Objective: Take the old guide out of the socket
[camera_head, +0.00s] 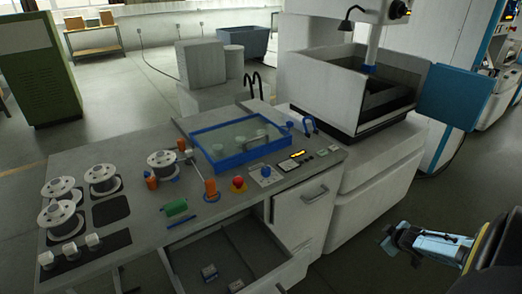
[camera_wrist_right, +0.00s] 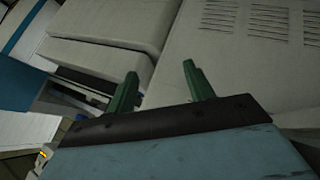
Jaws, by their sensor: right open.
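My right gripper (camera_head: 397,250) is at the lower right of the head view, over the floor and to the right of the bench and machine. In the right wrist view its two green fingers (camera_wrist_right: 160,72) stand apart with nothing between them. A white plate with a blue knob-like piece (camera_head: 265,172) is on the bench front, beside a red button. A blue nozzle-like part (camera_head: 369,68) hangs over the machine's tank. I cannot tell which piece is the old guide or its socket. My left gripper is not in view.
The bench (camera_head: 140,215) carries wire spools (camera_head: 102,178), a green block (camera_head: 176,207), orange posts and a blue-framed clear-topped tray (camera_head: 195,147). An open drawer (camera_head: 228,240) juts out in front. The machine tank (camera_head: 350,118) has a blue panel (camera_head: 455,92) at its right.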

